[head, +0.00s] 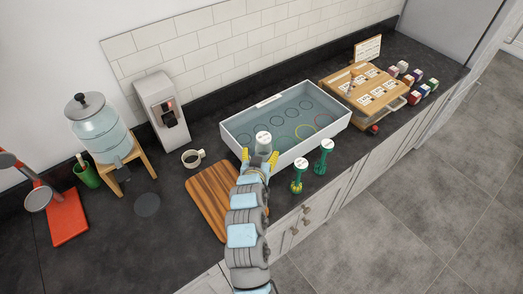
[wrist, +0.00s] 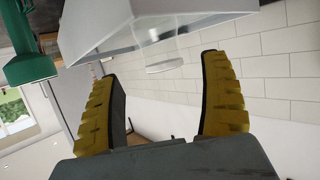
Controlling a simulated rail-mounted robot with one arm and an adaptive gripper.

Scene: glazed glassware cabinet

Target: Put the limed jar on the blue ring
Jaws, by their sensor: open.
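A clear jar with a white top (head: 263,138) stands at the near left wall of the white-walled tray (head: 285,158); I cannot tell whether it is limed. My gripper (head: 259,156) is open, with its yellow fingers on either side of the jar's lower part in the head view. In the wrist view the jar (wrist: 165,52) shows clear and faint just beyond the gap between my fingertips (wrist: 160,68); contact cannot be told. Several dark rings (head: 278,110) mark the tray floor, with a yellow-green ring (head: 306,131) and a reddish ring (head: 322,120). Which is blue is unclear.
Two green stands with white tops (head: 298,175) (head: 323,157) are close to the right of my arm. A wooden box with labels (head: 365,90) stands beyond the tray.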

